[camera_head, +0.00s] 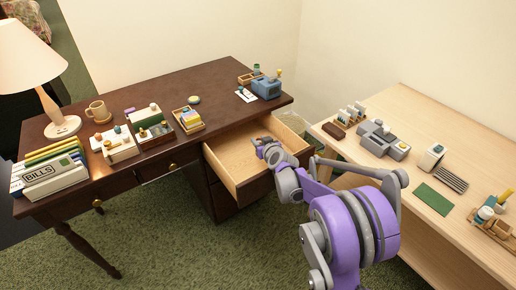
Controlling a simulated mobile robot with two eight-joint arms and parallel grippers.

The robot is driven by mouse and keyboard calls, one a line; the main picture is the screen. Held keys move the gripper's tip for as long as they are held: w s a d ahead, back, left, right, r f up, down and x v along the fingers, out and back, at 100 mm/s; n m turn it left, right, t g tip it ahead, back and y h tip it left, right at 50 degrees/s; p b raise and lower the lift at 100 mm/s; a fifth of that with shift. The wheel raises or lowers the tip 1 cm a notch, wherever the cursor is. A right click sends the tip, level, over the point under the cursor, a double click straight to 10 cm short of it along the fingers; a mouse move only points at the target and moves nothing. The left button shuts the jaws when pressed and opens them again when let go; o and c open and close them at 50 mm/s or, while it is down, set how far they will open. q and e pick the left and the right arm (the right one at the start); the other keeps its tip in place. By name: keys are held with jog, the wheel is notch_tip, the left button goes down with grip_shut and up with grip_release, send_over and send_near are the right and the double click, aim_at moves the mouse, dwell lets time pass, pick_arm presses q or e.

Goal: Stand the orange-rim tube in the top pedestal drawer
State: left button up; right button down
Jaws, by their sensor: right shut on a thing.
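The top pedestal drawer (228,163) of the dark desk stands pulled open, with a pale wood inside. My right gripper (262,144) reaches over the drawer, near its back part. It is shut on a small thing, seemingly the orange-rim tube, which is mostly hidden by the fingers. I cannot make out an orange rim or whether the tube touches the drawer floor. My left gripper is not in view.
The dark desk (190,82) carries a lamp (62,124), a mug (97,111), binders (52,172), small trays and a blue-grey holder (266,88). A pale table (400,110) on the right holds a grey device (384,139) and a green mat (433,198). The drawer's front part looks clear.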

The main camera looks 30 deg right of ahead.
notch_tip(320, 180, down, 3)
jog(key=shift+f+b, duration=0.1)
jog(key=shift+b, duration=0.35)
jog(key=shift+f, duration=0.45)
jog(key=shift+s+a, duration=0.1)
jog(key=c, duration=0.6)
grip_release()
jog(key=shift+a+f, duration=0.1)
jog(key=shift+o, duration=0.2)
